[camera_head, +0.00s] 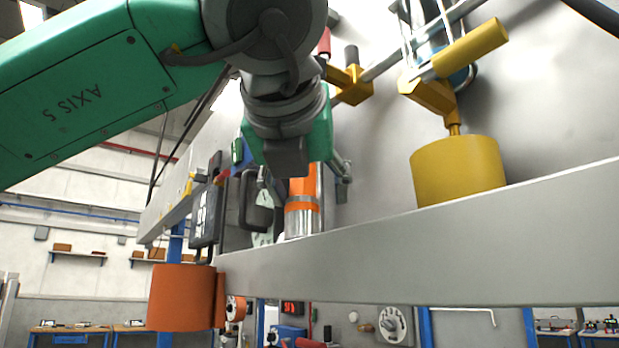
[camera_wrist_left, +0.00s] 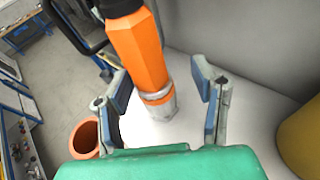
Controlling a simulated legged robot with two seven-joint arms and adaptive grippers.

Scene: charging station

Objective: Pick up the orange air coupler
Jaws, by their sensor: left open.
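The orange air coupler (camera_head: 303,190) stands upright on the grey shelf, with a silver metal collar at its lower end. In the left wrist view the coupler (camera_wrist_left: 140,48) appears between the two blue-padded fingers. My left gripper (camera_head: 298,183) is open around the coupler, one finger on each side; the gripper (camera_wrist_left: 160,85) also shows in the left wrist view. Gaps show between the pads and the collar, so I see no grip. In the head view my wrist hides the coupler's top. My right gripper is not in view.
A yellow cylinder (camera_head: 458,172) stands on the shelf at the right, below a yellow-handled tool (camera_head: 470,48). An orange cup-shaped holder (camera_head: 182,298) hangs at the shelf's left end. A dark handheld device (camera_head: 207,212) is left of the gripper. The grey shelf (camera_head: 430,258) has a raised front edge.

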